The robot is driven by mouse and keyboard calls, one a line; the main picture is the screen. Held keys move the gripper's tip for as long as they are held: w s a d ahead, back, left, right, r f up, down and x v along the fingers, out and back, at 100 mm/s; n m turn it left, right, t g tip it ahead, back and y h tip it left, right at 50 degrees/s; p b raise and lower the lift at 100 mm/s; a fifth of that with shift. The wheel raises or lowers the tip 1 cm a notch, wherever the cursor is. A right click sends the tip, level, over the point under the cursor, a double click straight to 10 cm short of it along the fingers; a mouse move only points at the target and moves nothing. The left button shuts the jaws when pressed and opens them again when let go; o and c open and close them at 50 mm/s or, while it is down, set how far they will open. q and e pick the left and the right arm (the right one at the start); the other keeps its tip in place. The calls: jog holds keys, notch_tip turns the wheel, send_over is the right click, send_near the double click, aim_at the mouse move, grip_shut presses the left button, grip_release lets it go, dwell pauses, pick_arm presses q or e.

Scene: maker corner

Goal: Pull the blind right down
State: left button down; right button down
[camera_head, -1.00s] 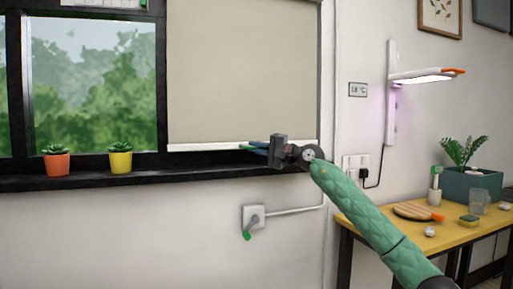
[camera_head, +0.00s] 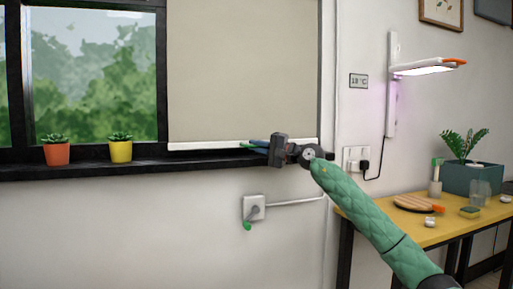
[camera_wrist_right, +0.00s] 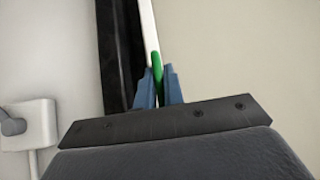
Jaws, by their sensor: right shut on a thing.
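The beige blind (camera_head: 243,70) hangs over the right part of the window in the head view. Its white bottom bar (camera_head: 205,146) is a little above the dark window sill. My right gripper (camera_head: 250,143) is at the bar, with its blue fingers shut on a green pull tab (camera_wrist_right: 158,66). In the right wrist view the tab stands out between the two fingertips (camera_wrist_right: 159,88), beside the white bar. In the head view the gripper body hides part of the bar. My left gripper is not in view.
The dark sill (camera_head: 200,163) runs below the blind, with an orange pot (camera_head: 56,154) and a yellow pot (camera_head: 120,151) to the left. A yellow table (camera_head: 385,226) with a planter (camera_head: 470,177) stands at right.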

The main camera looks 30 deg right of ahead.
jog(key=shift+w+a+f, duration=0.1)
jog(key=shift+a+f, duration=0.05)
jog(key=shift+f, duration=0.3)
jog(key=c, duration=1.5)
grip_release()
jog(key=shift+r, duration=0.1)
jog(key=v, duration=0.8)
